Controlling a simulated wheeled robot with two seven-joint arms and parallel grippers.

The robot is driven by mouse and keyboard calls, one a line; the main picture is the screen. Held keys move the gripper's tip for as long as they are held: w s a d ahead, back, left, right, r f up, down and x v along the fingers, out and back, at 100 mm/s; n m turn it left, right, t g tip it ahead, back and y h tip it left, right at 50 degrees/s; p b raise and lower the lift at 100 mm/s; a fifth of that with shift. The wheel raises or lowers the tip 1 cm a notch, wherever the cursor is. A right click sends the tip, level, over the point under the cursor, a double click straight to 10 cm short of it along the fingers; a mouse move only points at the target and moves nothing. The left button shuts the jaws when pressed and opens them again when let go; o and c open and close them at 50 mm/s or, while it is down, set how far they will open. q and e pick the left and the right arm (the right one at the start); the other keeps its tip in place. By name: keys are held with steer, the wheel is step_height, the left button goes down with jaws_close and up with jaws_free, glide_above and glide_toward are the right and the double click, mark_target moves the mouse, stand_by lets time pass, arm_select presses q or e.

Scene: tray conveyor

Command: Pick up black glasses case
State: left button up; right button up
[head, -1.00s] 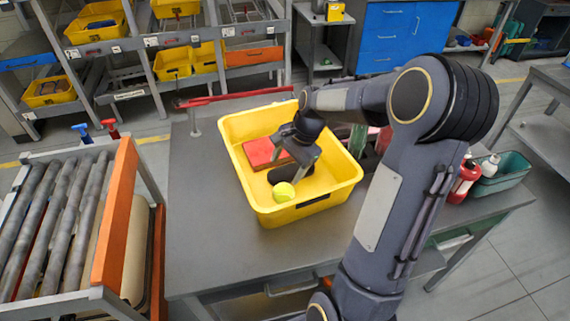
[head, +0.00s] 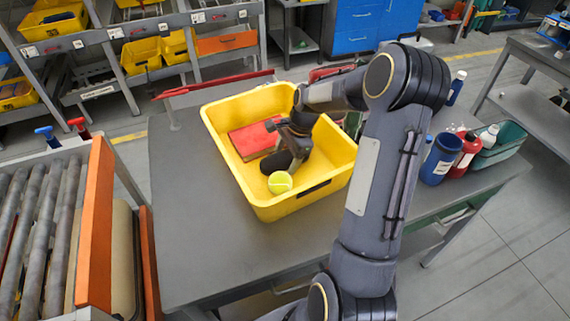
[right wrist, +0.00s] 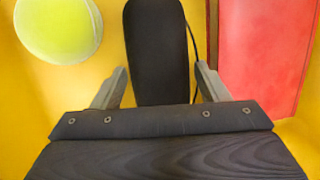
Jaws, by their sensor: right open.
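The black glasses case (right wrist: 157,50) lies in the yellow bin (head: 232,187), between a tennis ball and a red book. In the head view the case (head: 279,161) is partly hidden by my right gripper. My right gripper (right wrist: 158,88) is open and reaches down into the bin, with one finger on each side of the case. A gap shows between each finger and the case, so I cannot see contact. My left gripper is not in view.
The tennis ball (head: 280,182) and the red book (head: 253,141) lie close to the case. The bin walls surround my gripper. Bottles (head: 440,158) and a green tray (head: 500,146) stand at the table's right. A roller conveyor (head: 30,235) is at left.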

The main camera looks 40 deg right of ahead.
steer(key=c, duration=0.8)
steer(key=shift+r, duration=0.1)
